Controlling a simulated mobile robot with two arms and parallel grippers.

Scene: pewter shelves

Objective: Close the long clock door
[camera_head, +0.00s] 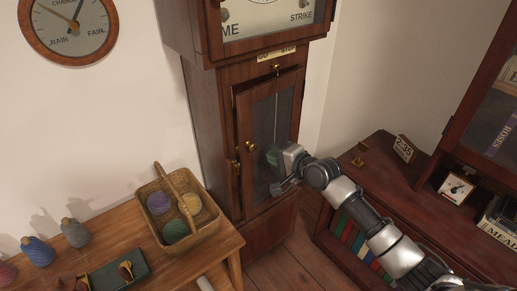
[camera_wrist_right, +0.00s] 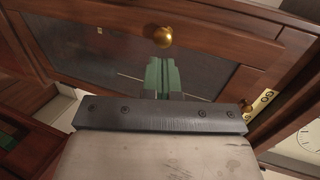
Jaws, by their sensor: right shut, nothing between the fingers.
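The long clock door (camera_head: 258,115) is a wooden frame around a dark glass pane on the front of the tall clock's case. It looks slightly ajar, with a dark gap along its top edge. A brass knob (camera_head: 250,146) sits on its left stile. My right gripper (camera_head: 273,157) is at the pane, right of the knob; its green fingers are shut and empty. In the right wrist view the fingers (camera_wrist_right: 163,77) point at the door, close to the brass knob (camera_wrist_right: 163,36). I cannot tell whether they touch it. My left gripper is out of view.
A wooden table at the lower left holds a wicker basket (camera_head: 157,187) of yarn balls and several spools. A low bookcase (camera_head: 375,150) stands right of the clock, under my right arm. A glass-fronted cabinet is at far right. Floor shows between clock and bookcase.

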